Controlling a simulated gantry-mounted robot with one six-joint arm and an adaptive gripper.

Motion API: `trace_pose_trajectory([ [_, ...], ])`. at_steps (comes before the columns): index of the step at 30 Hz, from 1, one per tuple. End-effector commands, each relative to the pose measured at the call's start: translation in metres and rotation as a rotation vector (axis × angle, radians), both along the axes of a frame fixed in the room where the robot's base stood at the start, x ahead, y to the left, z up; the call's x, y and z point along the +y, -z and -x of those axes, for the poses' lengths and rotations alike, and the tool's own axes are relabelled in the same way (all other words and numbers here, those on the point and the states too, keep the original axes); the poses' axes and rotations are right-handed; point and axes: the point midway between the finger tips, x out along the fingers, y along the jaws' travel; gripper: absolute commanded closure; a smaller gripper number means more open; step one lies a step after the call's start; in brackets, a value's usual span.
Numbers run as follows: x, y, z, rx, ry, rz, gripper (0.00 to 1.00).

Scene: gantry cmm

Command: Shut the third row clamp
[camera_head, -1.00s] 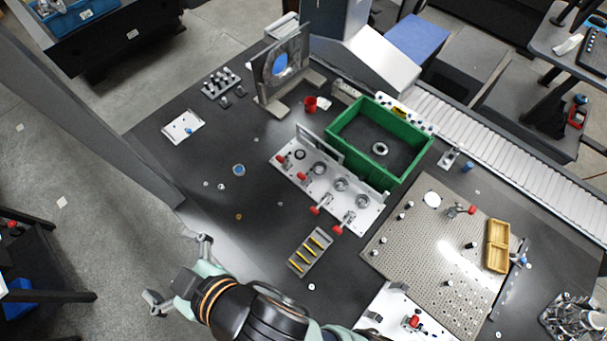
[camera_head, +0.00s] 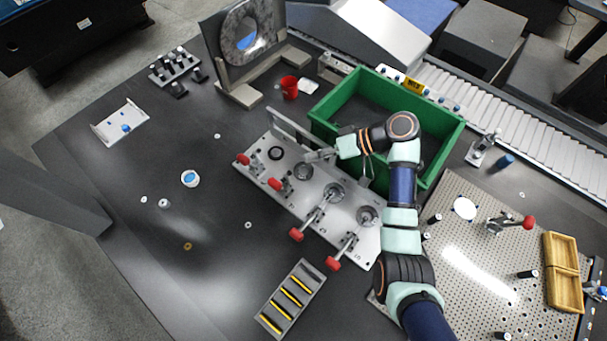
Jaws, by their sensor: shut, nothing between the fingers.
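The clamp plate (camera_head: 258,172) is a light grey plate with a row of red-handled clamps on the dark table. Counting from the left, the third clamp (camera_head: 316,212) has its red handle (camera_head: 296,233) sticking out past the plate's front edge. The fourth clamp's handle (camera_head: 333,263) sticks out the same way. The first (camera_head: 243,159) and second (camera_head: 275,184) handles look shorter from here. My gripper (camera_head: 316,156) is shut and empty, over the back part of the plate, behind and above the third clamp. It looks apart from the handle; its height is hard to judge.
A green bin (camera_head: 335,98) stands right behind the plate, under my wrist. A slotted tray (camera_head: 265,318) with yellow strips lies in front. A perforated plate (camera_head: 470,235) is at right. A red cup (camera_head: 289,90) is behind left. The table front left is mostly clear.

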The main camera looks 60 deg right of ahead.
Motion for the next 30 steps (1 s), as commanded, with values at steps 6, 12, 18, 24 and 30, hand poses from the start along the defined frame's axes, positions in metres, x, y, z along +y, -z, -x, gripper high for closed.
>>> trace_pose_trajectory([
  [6,-0.022,0.011,0.02,-0.041,0.019,-0.059,1.0],
  [12,-0.014,0.017,0.01,-0.039,0.015,-0.058,1.0],
  [18,0.006,0.037,-0.021,-0.037,0.014,-0.06,1.0],
  [24,0.027,0.057,-0.054,-0.038,0.014,-0.058,1.0],
  [30,0.05,0.076,-0.058,-0.038,0.017,-0.058,1.0],
])
